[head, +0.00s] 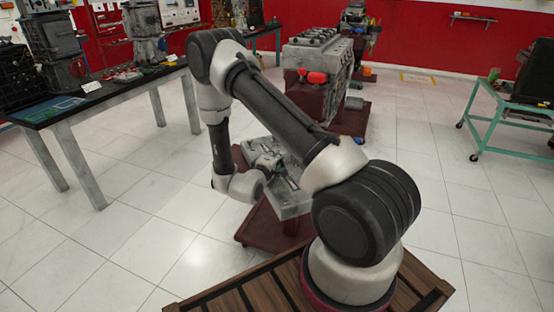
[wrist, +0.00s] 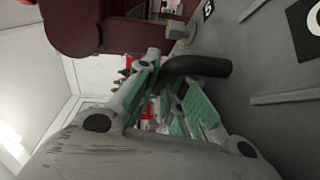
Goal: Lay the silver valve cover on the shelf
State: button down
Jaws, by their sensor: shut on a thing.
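My gripper (wrist: 168,85) is shut, with its pale links and green finger parts in the wrist view. A bent black tube (wrist: 200,67) crosses at its fingertips. A broad grey surface (wrist: 250,95) beside them appears to be the silver valve cover; the exact contact is hidden. In the head view my gripper (head: 266,163) is low beyond my forearm, next to a silver part (head: 290,205), which looks like the cover, above a dark red stand. My arm hides part of it. A small wall shelf (head: 472,18) is at the back right; I cannot tell whether it is the task's shelf.
A long workbench (head: 110,88) with engine parts stands at left. A silver engine (head: 320,60) on a dark red stand is behind my arm. A green trolley (head: 490,120) carrying a dark thing is at right. The tiled floor between is mostly clear.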

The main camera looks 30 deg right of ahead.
jog(key=shift+f, duration=0.4)
jog(key=shift+f, duration=0.1)
jog(key=c, duration=1.5)
grip_release()
